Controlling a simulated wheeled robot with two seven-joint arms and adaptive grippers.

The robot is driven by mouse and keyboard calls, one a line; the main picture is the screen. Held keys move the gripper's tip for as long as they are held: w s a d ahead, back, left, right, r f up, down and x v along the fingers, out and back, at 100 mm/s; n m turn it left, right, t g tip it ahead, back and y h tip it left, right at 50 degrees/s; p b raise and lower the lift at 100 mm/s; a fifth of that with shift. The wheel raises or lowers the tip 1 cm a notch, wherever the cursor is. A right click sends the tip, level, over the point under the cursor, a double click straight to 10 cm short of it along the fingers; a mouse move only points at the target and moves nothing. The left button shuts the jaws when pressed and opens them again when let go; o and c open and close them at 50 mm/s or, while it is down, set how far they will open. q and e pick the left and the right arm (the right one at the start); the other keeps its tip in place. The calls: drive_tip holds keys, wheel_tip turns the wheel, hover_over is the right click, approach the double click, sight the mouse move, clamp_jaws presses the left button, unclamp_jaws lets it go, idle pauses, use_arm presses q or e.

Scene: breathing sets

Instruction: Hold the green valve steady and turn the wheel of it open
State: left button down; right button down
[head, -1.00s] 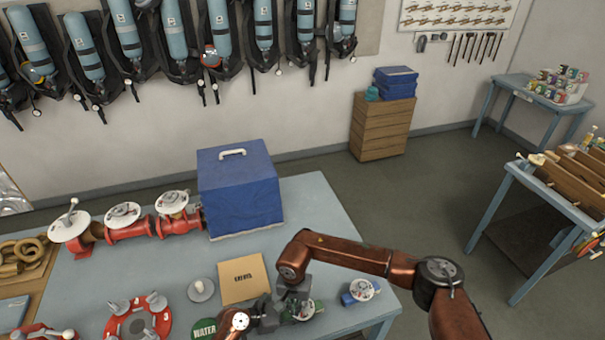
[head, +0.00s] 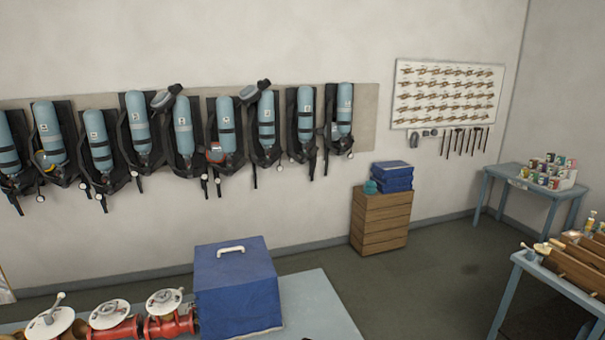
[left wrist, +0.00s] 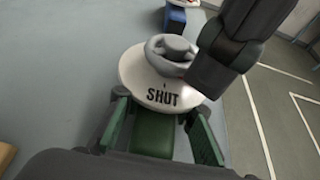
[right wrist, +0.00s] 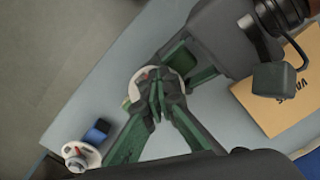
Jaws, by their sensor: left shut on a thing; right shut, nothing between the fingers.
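The green valve (left wrist: 151,136) is in the left wrist view, its body between the green-padded fingers of my left gripper (left wrist: 152,120), which is shut on it. On top is a white disc (left wrist: 135,75) with the word SHUT facing this camera, and a grey handwheel (left wrist: 170,55). My right gripper (left wrist: 215,70) comes down dark beside the wheel's right side, hiding part of it. In the right wrist view my right gripper (right wrist: 157,98) is shut and empty over the disc (right wrist: 138,82), hiding the wheel; contact cannot be told. The head view shows neither gripper.
A blue valve (right wrist: 95,134) with a white disc stands near the table edge in the right wrist view. In the head view a blue box (head: 237,290) stands beside red valves (head: 115,328).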

drive_tip(key=shift+w+d, duration=0.1)
drive_tip(key=shift+d, duration=0.35)
drive_tip(key=shift+s+d, duration=0.2)
drive_tip(key=shift+d, duration=0.75)
drive_tip(key=shift+w+d, duration=0.1)
drive_tip(key=shift+d, duration=0.2)
drive_tip(key=shift+s, duration=0.2)
wheel_tip(320, 180, up, 6)
drive_tip(key=shift+s, duration=0.4)
drive_tip(key=shift+a, duration=0.1)
